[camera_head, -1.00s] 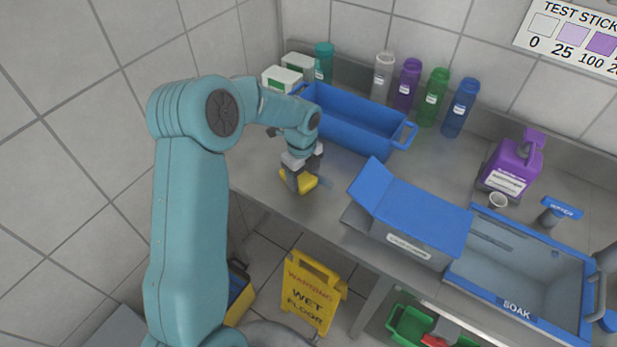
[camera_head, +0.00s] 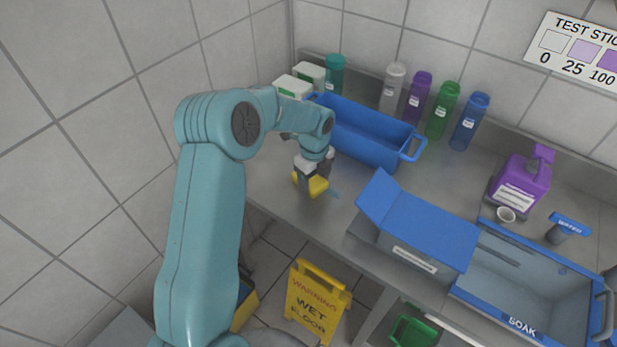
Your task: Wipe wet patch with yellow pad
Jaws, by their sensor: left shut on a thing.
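My left gripper (camera_head: 308,174) is shut on the yellow pad (camera_head: 316,185) and holds it low at the steel counter's (camera_head: 270,185) front left part. The pad looks to be on or just above the counter; I cannot tell if it touches. A small bluish wet patch (camera_head: 333,192) shows on the counter just right of the pad. The gripper and pad may hide part of it. My right gripper is not in view.
A blue bin (camera_head: 365,137) stands behind the pad. A blue-lidded box (camera_head: 415,238) and the SOAK basin (camera_head: 520,270) are to the right. Several bottles (camera_head: 441,110) line the back. A yellow wet-floor sign (camera_head: 318,302) stands on the floor in front.

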